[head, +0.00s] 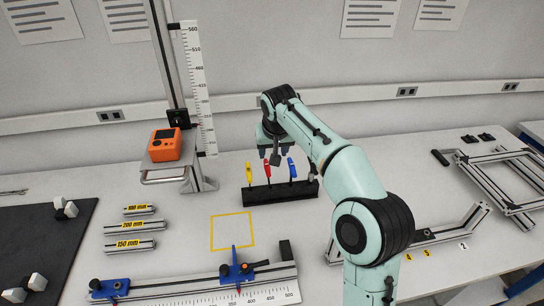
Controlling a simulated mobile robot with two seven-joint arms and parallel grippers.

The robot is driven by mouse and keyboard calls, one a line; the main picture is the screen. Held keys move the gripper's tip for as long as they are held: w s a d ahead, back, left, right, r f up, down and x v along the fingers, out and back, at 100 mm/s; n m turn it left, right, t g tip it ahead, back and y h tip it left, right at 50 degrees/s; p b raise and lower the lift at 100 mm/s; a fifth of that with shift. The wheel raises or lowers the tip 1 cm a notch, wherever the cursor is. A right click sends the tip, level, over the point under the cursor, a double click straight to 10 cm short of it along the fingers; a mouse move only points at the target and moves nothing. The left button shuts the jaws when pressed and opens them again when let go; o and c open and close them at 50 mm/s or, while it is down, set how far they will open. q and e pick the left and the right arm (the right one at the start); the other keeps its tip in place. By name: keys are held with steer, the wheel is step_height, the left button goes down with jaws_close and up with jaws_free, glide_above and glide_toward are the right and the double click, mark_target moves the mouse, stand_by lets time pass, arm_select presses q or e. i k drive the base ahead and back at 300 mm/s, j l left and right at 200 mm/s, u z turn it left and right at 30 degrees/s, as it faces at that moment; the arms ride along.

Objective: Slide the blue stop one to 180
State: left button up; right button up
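A rail with a printed scale (270,294) lies at the front left of the table. A second blue block (108,289) with a black knob sits near the rail's left end. The 180 mark cannot be made out. My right gripper (271,155) hangs above the black rack, well behind the rail and apart from both blue parts; its finger gap is unclear. My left gripper is not in view.
The black rack (262,195) holds yellow, red and blue handled tools. A yellow square outline (232,231) lies behind the rail. Labelled bars (133,226) lie to the left. A vertical ruler stand with an orange box (166,146) stands behind. Metal frames (504,181) lie right.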

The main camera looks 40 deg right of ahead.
mark_target(103, 289)
steer(key=k, duration=1.5)
